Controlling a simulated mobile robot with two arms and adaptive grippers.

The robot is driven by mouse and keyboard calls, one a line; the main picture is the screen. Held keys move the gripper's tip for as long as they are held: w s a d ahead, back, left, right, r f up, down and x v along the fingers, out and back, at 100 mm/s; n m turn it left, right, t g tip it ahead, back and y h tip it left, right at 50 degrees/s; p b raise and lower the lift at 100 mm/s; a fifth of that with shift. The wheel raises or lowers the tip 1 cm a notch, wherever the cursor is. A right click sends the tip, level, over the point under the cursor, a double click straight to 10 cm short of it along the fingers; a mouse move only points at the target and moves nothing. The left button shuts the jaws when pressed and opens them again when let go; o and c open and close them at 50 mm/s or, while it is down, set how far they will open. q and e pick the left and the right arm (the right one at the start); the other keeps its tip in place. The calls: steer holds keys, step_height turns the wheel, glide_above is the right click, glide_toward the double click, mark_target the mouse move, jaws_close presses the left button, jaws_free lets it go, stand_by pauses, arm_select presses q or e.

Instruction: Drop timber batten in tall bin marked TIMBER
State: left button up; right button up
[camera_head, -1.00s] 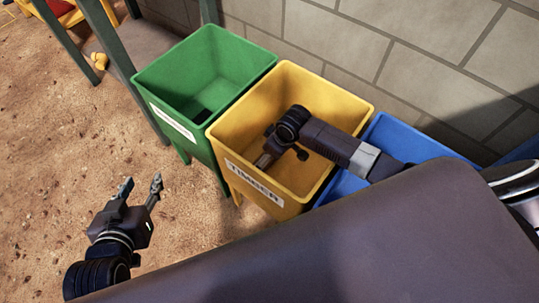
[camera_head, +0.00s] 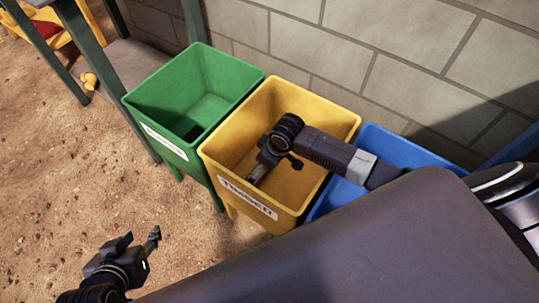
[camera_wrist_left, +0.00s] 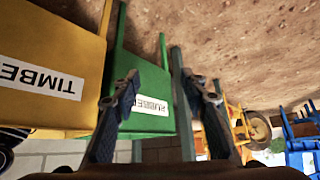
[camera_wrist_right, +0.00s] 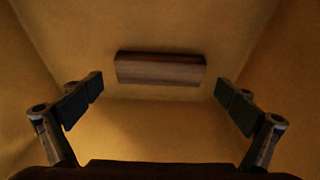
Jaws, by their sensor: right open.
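The yellow bin (camera_head: 330,121) bears a white TIMBER label and stands between a green and a blue bin. My right gripper (camera_head: 256,174) reaches down inside the yellow bin. In the right wrist view the brown timber batten (camera_wrist_right: 160,70) lies inside the yellow bin, beyond my right gripper (camera_wrist_right: 160,100). The fingers are wide apart, and the batten shows clear of both. My left gripper (camera_head: 137,243) is open and empty, low over the ground at the left. In the left wrist view its fingers (camera_wrist_left: 166,90) are apart before the bins.
The green bin (camera_head: 240,77), labelled RUBBLE or similar, is left of the yellow one. The blue bin (camera_head: 400,146) is at its right, partly behind my arm. A block wall (camera_head: 420,60) stands behind. Bare dirt (camera_head: 80,180) is clear at left.

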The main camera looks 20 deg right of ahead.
arm_select(q)
steer(key=s+a+f+g+y+p, duration=0.1)
steer(key=s+a+g+p, duration=0.1)
steer(key=s, duration=0.7)
steer(key=shift+a+g+p, duration=0.35)
steer(key=shift+g+p, duration=0.3)
steer(key=shift+g, duration=0.45)
arm_select(e)
steer(key=v, duration=0.9)
arm_select(q)
steer(key=shift+f, duration=0.1)
